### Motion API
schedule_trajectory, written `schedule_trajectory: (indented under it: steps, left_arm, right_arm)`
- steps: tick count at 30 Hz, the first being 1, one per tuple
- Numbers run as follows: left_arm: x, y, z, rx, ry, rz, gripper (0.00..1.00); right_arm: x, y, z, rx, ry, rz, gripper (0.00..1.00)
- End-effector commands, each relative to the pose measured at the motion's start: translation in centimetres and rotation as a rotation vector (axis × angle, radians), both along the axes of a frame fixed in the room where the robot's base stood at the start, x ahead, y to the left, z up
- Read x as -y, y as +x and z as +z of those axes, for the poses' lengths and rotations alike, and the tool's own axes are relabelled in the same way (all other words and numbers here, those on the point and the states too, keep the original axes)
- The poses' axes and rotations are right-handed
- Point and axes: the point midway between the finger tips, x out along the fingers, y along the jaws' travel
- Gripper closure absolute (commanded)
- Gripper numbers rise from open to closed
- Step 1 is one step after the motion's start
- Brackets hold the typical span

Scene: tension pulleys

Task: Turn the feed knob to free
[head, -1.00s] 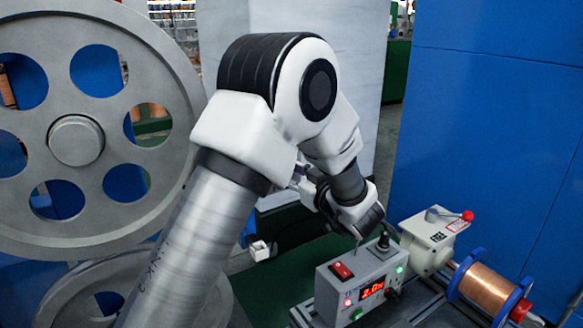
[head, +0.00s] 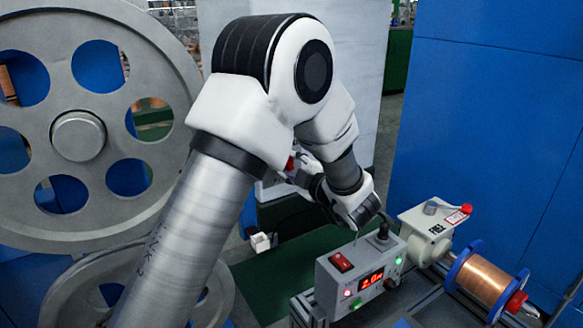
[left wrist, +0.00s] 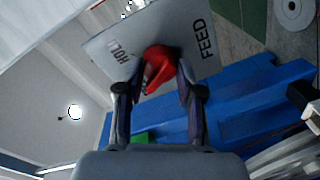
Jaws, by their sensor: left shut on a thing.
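The red feed knob (left wrist: 158,66) stands on a grey plate (left wrist: 105,40) in the left wrist view. The plate carries the word FEED on the right and a partly covered word, apparently HOLD, on the left. My left gripper (left wrist: 161,78) is shut on the knob, one finger on each side. In the head view the knob shows as a small red patch (head: 290,163) beside my left gripper (head: 302,172), mostly hidden by my arm. The knob's exact pointing direction is hard to tell. My right gripper is not in view.
A grey control box (head: 362,275) with a red switch and lit display stands below my wrist. A white box (head: 432,222) with a red-tipped lever and a copper wire spool (head: 482,279) are to its right. Large grey wheels (head: 100,215) stand at left.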

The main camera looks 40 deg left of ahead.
Motion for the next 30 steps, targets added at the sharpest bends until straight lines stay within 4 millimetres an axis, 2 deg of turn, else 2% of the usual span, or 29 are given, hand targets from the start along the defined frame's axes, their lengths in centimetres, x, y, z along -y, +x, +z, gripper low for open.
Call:
schedule_trajectory:
  steps: [12, 27, 28, 30]
  left_arm:
    - [-0.02, -0.01, -0.06, 0.185, -0.054, -0.001, 0.98]
    - [-0.01, 0.01, 0.01, 0.206, -0.060, -0.001, 0.98]
    - [-0.01, 0.01, 0.01, 0.206, -0.060, -0.001, 0.56]
    - [-0.01, 0.00, 0.01, 0.205, -0.059, -0.001, 0.38]
  right_arm:
    - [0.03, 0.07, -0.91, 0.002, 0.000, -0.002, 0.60]
    - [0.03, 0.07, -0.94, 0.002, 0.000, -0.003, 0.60]
    - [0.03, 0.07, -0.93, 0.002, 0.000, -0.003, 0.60]
    - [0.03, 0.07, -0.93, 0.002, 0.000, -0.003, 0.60]
